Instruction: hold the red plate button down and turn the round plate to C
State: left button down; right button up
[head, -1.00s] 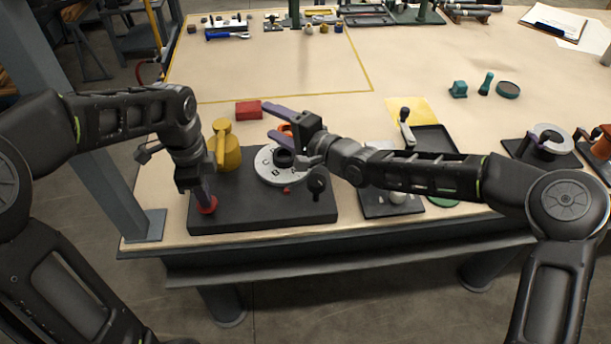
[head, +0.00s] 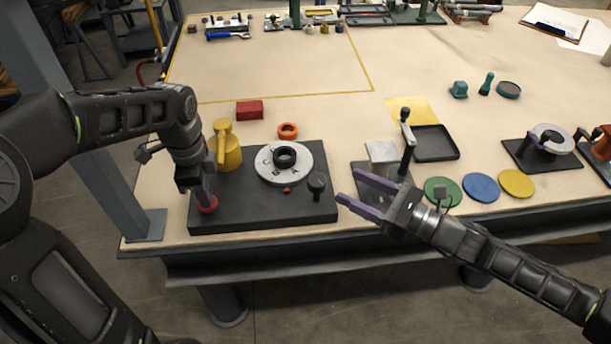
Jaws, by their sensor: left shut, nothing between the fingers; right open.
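The round plate (head: 270,168) is a light grey lettered disc with a black hub (head: 284,157), on a dark base (head: 245,212). Letters A and B can be made out on its near side; a small red mark (head: 287,190) sits on the base at its near edge. The red plate button (head: 208,206) is at the base's front left. My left gripper (head: 206,197) is shut, pointing down with its fingertips on the red button. My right gripper (head: 348,188) is open and empty, right of the base and away from the round plate.
Green (head: 440,189), blue (head: 481,187) and yellow (head: 516,183) discs lie right of my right gripper.

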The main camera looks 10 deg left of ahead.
aim_at(317, 191)
jog(key=shift+s+f+n+g, duration=0.3)
jog(key=shift+s+f, duration=0.3)
jog(key=shift+s, duration=0.35)
jog(key=shift+a, duration=0.1)
jog(key=x, duration=1.2)
jog(key=shift+c, duration=0.4)
grip_shut()
